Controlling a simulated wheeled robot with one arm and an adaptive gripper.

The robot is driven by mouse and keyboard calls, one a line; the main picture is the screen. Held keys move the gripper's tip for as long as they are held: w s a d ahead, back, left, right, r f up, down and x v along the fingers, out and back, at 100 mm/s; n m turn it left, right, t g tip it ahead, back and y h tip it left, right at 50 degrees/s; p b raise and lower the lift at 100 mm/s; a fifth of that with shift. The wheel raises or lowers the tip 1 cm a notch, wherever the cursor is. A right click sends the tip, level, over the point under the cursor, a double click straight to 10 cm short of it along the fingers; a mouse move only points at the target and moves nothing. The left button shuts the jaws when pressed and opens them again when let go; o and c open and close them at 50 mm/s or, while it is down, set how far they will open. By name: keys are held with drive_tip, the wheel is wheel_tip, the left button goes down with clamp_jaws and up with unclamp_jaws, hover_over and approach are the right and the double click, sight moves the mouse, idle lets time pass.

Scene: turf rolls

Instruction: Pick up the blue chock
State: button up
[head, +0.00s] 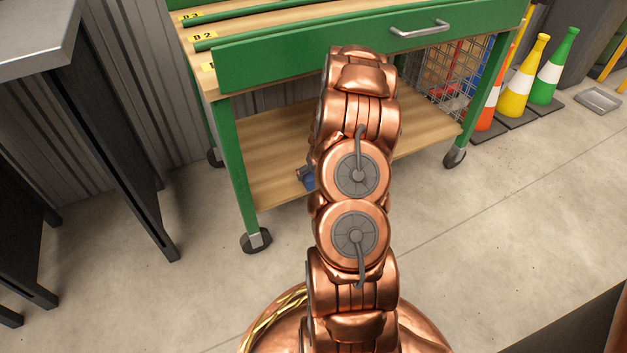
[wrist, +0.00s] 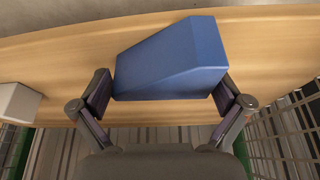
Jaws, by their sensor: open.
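The blue chock (wrist: 172,62) is a wedge with a sloping side, lying on a pale wooden surface (wrist: 270,50) in the wrist view. My gripper (wrist: 163,88) is open, with one finger at each side of the chock's near end. The fingertips look close to its sides; I cannot tell whether they touch it. In the head view my copper arm hides most of this area; a small blue patch (head: 308,182) shows beside it over the lower shelf of the green cart.
A whitish block (wrist: 16,103) lies left of the chock in the wrist view. The green cart (head: 232,165) has a wooden lower shelf (head: 270,150) and a drawer above it. Cones (head: 521,82) stand at right; a dark-legged table (head: 115,140) stands at left.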

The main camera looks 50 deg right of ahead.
drive_tip(key=c, duration=1)
drive_tip(key=shift+r, duration=0.15)
